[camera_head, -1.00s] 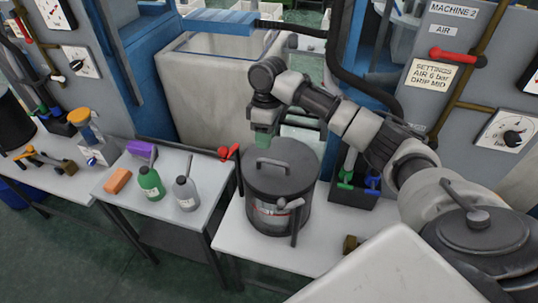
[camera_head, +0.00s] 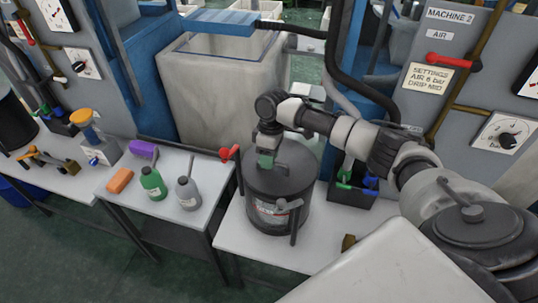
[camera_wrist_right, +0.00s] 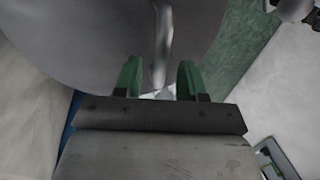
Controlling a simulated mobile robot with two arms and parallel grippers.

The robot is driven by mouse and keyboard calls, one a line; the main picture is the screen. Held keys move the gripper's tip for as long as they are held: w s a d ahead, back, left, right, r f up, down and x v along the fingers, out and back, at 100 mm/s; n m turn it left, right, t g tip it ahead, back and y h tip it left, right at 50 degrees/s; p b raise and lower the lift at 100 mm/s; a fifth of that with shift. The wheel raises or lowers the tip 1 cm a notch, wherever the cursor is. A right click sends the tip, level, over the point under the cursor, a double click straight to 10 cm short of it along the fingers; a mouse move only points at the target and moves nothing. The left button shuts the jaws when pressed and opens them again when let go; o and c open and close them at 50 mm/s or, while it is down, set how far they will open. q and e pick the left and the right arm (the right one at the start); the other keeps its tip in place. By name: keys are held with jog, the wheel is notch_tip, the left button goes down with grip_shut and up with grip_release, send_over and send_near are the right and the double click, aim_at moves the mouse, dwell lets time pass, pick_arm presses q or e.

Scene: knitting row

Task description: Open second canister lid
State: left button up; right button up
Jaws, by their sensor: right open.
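A dark grey canister (camera_head: 262,212) stands upright on a white table. Its round lid (camera_head: 302,160) is on. My right gripper (camera_head: 266,162) is over the lid, pointing down, and covers most of the lid's bar handle in the head view. In the right wrist view, the open green fingers (camera_wrist_right: 159,80) point towards the lid (camera_wrist_right: 70,40), with the metal handle (camera_wrist_right: 163,45) running between them. I cannot tell whether the fingers touch it. My left gripper is in neither view.
Left of the canister, a red-handled lever (camera_head: 227,153) stands close by. A dark bin with green and blue items (camera_head: 352,192) stands right of the canister.

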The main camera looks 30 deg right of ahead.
grip_shut()
dwell(0.4)
